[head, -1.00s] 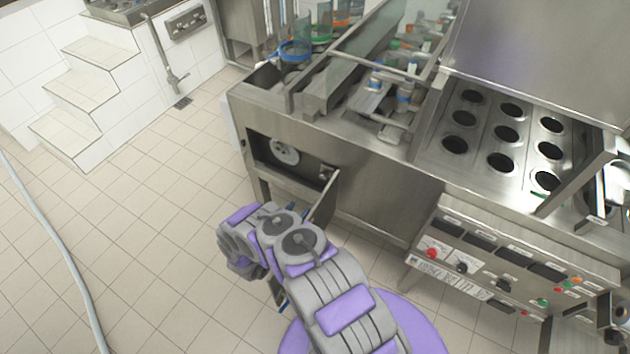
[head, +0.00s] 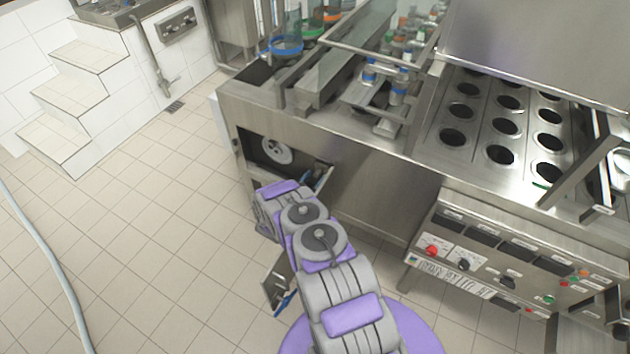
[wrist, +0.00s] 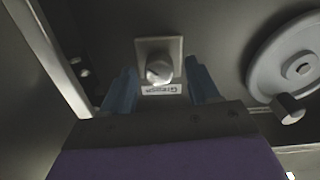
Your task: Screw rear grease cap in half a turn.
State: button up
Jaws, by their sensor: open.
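In the wrist view a round, light grey grease cap (wrist: 159,71) sits on a square plate (wrist: 173,46) with a label below it that seems to read "Grease". My gripper (wrist: 162,82) is open, one blue-grey finger on each side of the cap, with gaps between fingers and cap. Whether this is the rear cap I cannot tell. In the head view my arm reaches toward the open compartment (head: 283,160) in the machine's side; the gripper's fingers are not clear there, and the cap is hidden.
A white handwheel (head: 276,149) is inside the compartment; it also shows with its knob at the right of the wrist view (wrist: 290,62). A control panel (head: 490,255) is on the machine's front at right. Open tiled floor (head: 140,240) lies to the left.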

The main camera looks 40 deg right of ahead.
jog(key=shift+w+d, duration=0.1)
jog(key=shift+d, duration=0.2)
jog(key=c, duration=1)
jog(key=shift+c, duration=0.2)
jog(key=shift+m+p, duration=0.4)
jog(key=shift+p, duration=0.2)
